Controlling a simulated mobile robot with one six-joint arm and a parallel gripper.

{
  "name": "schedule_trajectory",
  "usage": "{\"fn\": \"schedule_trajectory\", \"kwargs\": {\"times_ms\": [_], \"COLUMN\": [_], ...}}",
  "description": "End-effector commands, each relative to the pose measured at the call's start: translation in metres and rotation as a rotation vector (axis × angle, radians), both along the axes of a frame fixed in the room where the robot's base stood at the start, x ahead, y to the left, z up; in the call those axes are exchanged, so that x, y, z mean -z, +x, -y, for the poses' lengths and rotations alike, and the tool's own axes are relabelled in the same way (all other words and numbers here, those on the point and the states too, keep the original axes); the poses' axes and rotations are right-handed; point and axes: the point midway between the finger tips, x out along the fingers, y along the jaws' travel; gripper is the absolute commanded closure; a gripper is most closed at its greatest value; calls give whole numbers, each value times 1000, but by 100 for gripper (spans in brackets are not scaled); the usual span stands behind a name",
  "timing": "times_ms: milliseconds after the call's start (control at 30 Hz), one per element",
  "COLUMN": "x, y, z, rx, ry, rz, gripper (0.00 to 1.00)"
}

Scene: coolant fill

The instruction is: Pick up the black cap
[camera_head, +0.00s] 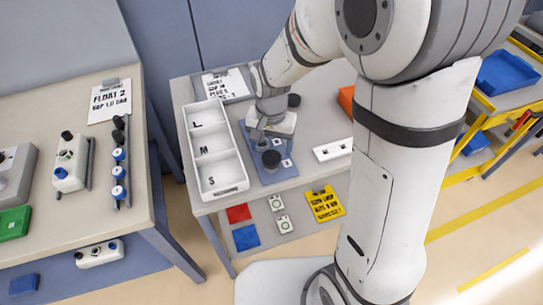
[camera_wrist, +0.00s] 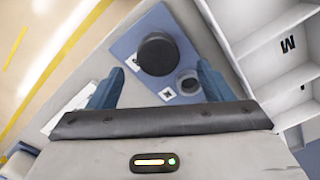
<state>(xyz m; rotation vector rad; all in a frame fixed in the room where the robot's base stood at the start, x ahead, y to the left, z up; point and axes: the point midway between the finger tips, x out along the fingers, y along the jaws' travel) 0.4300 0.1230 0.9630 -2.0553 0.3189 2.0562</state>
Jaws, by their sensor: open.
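A round black cap (camera_head: 271,159) is above the blue mat (camera_head: 285,172) on the small table, just in front of my gripper (camera_head: 264,141). In the wrist view a black cap (camera_wrist: 158,53) lies ahead of the fingertips, over the blue mat (camera_wrist: 128,45). My gripper (camera_wrist: 159,84) is open, with one blue-grey finger on each side and nothing held between them. A small grey ring-shaped piece (camera_wrist: 189,84) sits beside the cap, nearer the right finger. Whether the cap rests on something is hard to tell.
A white tray (camera_head: 211,110) marked L, M and S stands left of the mat; its wall (camera_wrist: 268,35) is close at right in the wrist view. Another black round piece (camera_head: 293,101) is behind my gripper. A white block with holes (camera_head: 333,149) lies to the right.

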Motion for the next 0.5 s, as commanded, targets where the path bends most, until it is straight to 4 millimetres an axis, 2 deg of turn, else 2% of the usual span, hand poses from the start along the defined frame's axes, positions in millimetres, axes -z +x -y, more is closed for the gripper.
{"fn": "schedule_trajectory", "kwargs": {"times_ms": [300,500], "x": [43,51], "y": [-5,-5], "z": [1,1], "rx": [0,0], "ry": [-1,0], "rz": [-3,0], "gripper": [26,26]}}
